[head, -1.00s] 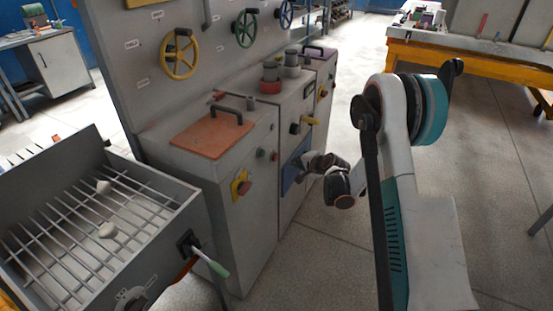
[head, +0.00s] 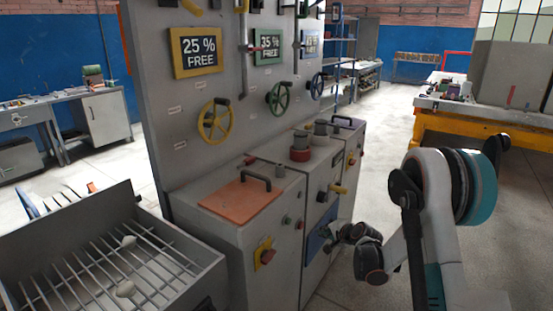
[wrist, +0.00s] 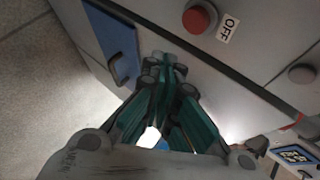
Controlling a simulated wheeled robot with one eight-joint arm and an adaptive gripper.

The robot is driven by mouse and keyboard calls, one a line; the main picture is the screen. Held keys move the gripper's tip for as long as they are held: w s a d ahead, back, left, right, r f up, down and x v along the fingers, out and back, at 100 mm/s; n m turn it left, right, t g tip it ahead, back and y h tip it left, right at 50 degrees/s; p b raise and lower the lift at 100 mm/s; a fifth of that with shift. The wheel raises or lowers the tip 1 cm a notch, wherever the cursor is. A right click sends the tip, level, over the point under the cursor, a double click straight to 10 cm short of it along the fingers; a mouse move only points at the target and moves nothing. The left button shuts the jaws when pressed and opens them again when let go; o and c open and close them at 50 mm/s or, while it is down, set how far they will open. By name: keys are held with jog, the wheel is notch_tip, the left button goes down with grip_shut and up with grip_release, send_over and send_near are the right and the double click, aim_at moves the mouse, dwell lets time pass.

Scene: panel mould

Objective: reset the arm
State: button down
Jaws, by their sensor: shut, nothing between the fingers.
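My gripper (head: 338,232) is at the front of the grey cabinet (head: 245,235), close to its blue panel (head: 317,240). In the wrist view my gripper (wrist: 165,65) has its fingers together and nothing between them. The blue panel (wrist: 112,45) with its handle is just left of the fingertips there. A red button (wrist: 199,18) beside an OFF label is to the upper right. I cannot tell whether the fingertips touch the cabinet. My arm bends in an arch at the right of the head view.
An open grey box with a wire grid (head: 120,270) stands at the lower left. Yellow (head: 215,121), green (head: 278,98) and blue handwheels sit on the upright panel under displays. A yellow-framed workbench (head: 470,128) is at the back right. The floor right of the cabinet looks clear.

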jog(key=s+a+r+n+g+h, duration=0.1)
jog(key=s+a+r+n, duration=0.15)
jog(key=s+r, duration=0.75)
jog(key=s+a+r+n+g, duration=0.1)
jog(key=s+r+n, duration=0.3)
jog(key=s+r, duration=0.6)
jog(key=s+r+n+g+h, duration=0.1)
jog(key=s+r+n, duration=0.1)
jog(key=s, duration=1.1)
jog(key=s+d+r+n+h, duration=0.1)
jog(key=s+n, duration=0.3)
jog(key=s, duration=0.9)
jog(key=shift+d+r+g+h, duration=0.3)
jog(key=shift+r+g+h, duration=0.05)
jog(key=shift+g+h, duration=0.05)
